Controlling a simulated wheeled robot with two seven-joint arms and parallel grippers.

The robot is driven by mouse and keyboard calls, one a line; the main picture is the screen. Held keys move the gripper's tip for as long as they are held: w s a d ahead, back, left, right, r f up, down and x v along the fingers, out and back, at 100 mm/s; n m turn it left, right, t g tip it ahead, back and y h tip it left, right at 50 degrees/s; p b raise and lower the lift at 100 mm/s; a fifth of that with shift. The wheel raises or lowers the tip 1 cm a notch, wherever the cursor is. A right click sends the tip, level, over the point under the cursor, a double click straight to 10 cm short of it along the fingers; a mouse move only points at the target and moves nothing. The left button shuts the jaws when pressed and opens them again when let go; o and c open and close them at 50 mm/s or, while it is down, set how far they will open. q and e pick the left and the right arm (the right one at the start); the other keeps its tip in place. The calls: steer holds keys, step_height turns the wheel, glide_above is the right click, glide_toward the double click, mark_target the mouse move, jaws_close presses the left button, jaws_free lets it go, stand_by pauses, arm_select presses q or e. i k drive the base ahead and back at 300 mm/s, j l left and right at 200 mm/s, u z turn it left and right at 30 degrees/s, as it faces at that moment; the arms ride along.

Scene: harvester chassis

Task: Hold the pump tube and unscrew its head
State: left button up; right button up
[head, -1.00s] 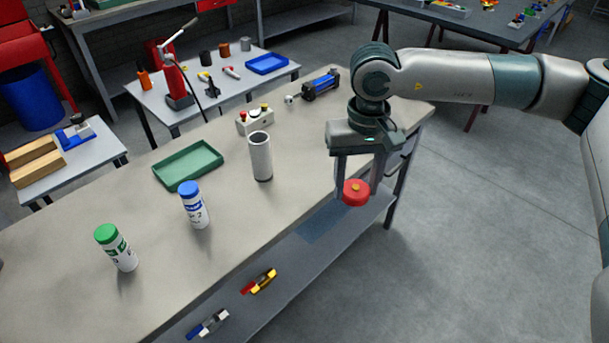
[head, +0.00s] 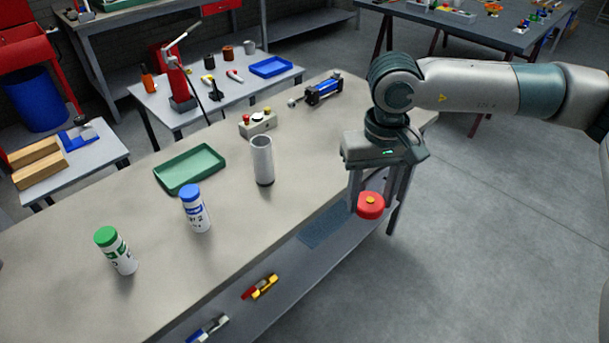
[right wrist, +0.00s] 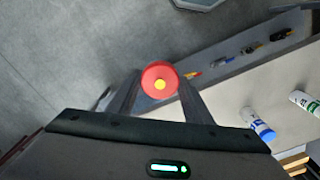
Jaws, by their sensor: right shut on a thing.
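The pump tube (head: 262,162) is a grey-white cylinder standing upright on the workbench, its top open. My right gripper (head: 370,205) is shut on a round red head (head: 371,207) with a yellow-orange centre. It holds the head in the air by the bench's front edge, to the right of the tube and apart from it. In the right wrist view the red head (right wrist: 160,79) sits between the two fingers. My left gripper is not in view.
On the workbench (head: 90,220) stand a blue-capped bottle (head: 195,208), a green-capped bottle (head: 116,250), a green tray (head: 190,169), a button box (head: 257,122) and a blue-black cylinder device (head: 323,90). A lower shelf (head: 290,265) holds small tools.

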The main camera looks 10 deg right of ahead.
mark_target(261, 145)
steer(key=i+l+u, duration=0.45)
steer(key=l, duration=0.2)
steer(key=l+u, duration=0.2)
steer(key=l, duration=0.15)
steer(key=i+l+u, duration=0.25)
steer(key=l, duration=0.15)
steer(key=l+u, duration=0.2)
steer(key=l, duration=0.2)
